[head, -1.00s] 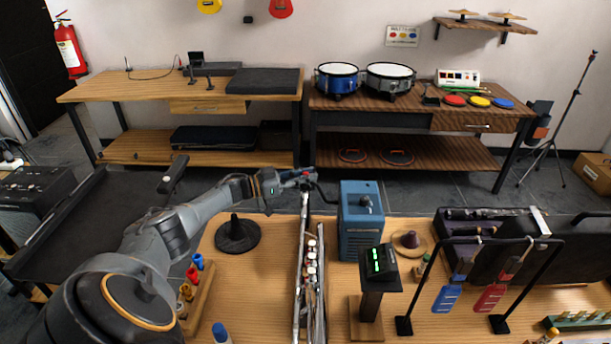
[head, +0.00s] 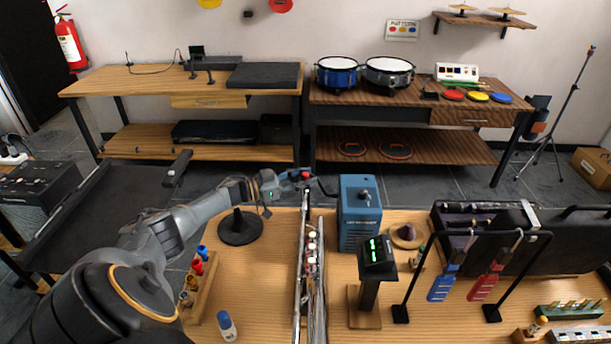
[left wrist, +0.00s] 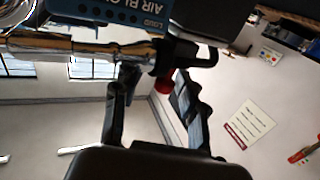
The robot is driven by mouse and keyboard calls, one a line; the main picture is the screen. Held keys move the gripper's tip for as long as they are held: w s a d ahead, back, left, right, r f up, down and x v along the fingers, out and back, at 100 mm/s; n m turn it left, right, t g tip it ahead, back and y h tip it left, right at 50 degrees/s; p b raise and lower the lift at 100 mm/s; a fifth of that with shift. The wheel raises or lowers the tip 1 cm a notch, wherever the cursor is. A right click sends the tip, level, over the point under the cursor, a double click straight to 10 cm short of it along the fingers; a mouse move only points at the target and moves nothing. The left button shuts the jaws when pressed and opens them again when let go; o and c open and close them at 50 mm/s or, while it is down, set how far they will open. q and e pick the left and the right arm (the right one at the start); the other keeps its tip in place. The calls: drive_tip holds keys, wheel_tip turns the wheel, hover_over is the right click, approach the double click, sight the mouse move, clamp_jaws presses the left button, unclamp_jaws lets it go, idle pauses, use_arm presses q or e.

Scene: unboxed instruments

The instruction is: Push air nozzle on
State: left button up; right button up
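The blue air blower box (head: 358,228) stands upright at the back of the near table; part of it, with lettering, shows at the top of the left wrist view (left wrist: 110,12). A dark, bent nozzle-like piece (head: 325,190) with a red part (left wrist: 163,84) lies between the box and my left gripper (head: 298,178). In the left wrist view the fingers of my left gripper (left wrist: 155,78) are spread, with the red part near their tips. I cannot tell whether they touch it. A shiny pipe crosses behind the tips. My right gripper is in neither view.
A long metal rail assembly (head: 311,270) runs front to back left of the box. A black stand with a green display (head: 377,255) is in front of it. A rack with blue and red paddles is at right.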

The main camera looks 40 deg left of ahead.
use_arm(q)
drive_tip(key=shift+a, duration=0.2)
drive_tip(key=v, duration=1.1)
drive_tip(key=shift+s, duration=0.45)
